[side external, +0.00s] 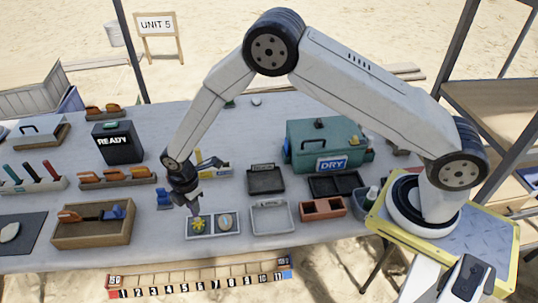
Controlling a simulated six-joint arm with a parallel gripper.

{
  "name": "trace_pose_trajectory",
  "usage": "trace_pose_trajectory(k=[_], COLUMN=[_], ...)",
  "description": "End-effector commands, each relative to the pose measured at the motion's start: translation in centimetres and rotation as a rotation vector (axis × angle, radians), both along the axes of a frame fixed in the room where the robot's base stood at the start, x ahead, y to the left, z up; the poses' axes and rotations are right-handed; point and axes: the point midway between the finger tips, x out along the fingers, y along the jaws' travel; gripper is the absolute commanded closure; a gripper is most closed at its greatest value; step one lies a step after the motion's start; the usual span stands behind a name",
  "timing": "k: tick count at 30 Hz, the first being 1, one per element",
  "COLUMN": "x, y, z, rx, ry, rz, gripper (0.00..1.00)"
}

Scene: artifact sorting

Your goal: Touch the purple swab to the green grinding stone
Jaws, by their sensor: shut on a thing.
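My gripper (190,201) points down just above the left compartment of a small grey two-part tray (213,237). It is shut on a thin purplish thing that looks like the purple swab (196,212), mostly hidden by the fingers. The swab's lower end is right over a lumpy yellow-green piece (198,226) in that compartment; whether they touch cannot be told. A small dark green thing (230,104) lies at the table's back edge, partly behind my arm. I cannot tell which green thing is the grinding stone.
The tray's right compartment holds a round disc (226,221). A brown tool box (93,235) stands to the left, and an empty pale tray (271,232) to the right. A rack of coloured handles (32,185) and a green DRY box (320,150) are farther off.

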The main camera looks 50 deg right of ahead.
Motion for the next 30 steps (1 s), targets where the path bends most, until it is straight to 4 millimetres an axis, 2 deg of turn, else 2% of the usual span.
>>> trace_pose_trajectory(k=[30], x=[0.02], y=[0.01], z=[-0.71], rx=[0.0], ry=[0.0], rz=[0.0], gripper=[1.0])
